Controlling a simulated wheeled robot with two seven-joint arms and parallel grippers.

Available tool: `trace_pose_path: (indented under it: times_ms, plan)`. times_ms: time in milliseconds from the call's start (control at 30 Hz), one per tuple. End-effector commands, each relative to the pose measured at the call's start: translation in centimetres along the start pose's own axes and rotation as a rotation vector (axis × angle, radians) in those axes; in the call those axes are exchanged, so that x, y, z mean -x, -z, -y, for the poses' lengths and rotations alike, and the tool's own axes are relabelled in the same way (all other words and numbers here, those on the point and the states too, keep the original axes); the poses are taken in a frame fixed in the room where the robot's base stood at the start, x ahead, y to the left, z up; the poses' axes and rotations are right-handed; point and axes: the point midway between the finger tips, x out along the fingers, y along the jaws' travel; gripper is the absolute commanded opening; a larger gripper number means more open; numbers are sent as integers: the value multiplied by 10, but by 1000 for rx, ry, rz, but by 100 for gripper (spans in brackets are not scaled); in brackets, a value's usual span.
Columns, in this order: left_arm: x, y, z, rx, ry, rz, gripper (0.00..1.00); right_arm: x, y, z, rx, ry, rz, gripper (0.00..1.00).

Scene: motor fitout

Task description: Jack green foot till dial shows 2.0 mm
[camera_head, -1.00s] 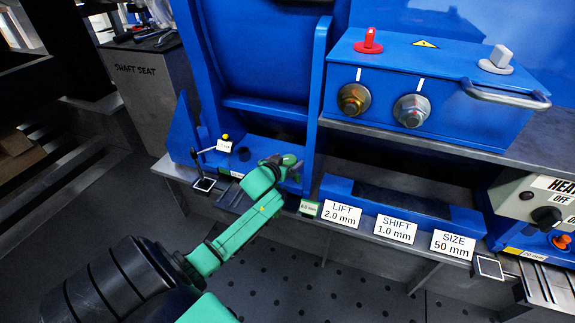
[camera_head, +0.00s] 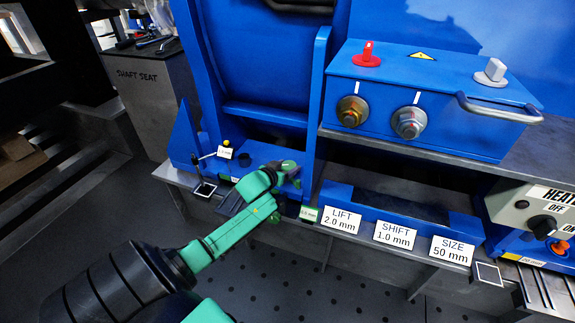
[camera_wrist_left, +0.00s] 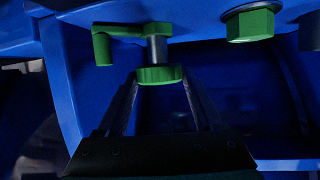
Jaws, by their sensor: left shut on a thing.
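The green jacking foot shows in the left wrist view as a round green head (camera_wrist_left: 160,75) on a grey stem, with a green arm beside it. My left gripper (camera_wrist_left: 158,82) is shut on this head, one finger on each side. In the head view my left gripper (camera_head: 286,172) is at the blue base, beside the upright plate, and largely hides the foot. A small green-edged readout (camera_head: 309,214) stands right of it, its digits too small to read surely. A white card reads LIFT 2.0 mm (camera_head: 342,220). My right gripper is out of view.
A second green bolt (camera_wrist_left: 250,24) is right of the held head. A small post with a white readout (camera_head: 225,152) stands on the base at left. Cards read SHIFT 1.0 mm (camera_head: 395,235) and SIZE 50 mm (camera_head: 452,250). A blue box (camera_head: 430,95) with knobs stands at right.

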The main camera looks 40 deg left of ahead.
Motion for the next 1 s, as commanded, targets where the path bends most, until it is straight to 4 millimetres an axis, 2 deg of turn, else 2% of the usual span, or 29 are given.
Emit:
trace_pose_path:
  times_ms: [33,233,367,500,700,1000]
  plan:
    - [2,4,2,-17,-22,2,13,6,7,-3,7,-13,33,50]
    - [0,2,6,-77,-149,2,13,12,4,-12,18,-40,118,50]
    - [-2,-2,8,-113,-241,0,13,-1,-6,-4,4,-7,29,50]
    - [-4,-1,10,-152,-337,-6,13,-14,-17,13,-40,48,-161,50]
    - [-4,-1,11,-199,-466,-5,13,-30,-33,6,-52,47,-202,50]
    - [-3,0,11,-236,-563,0,13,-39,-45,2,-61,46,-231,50]
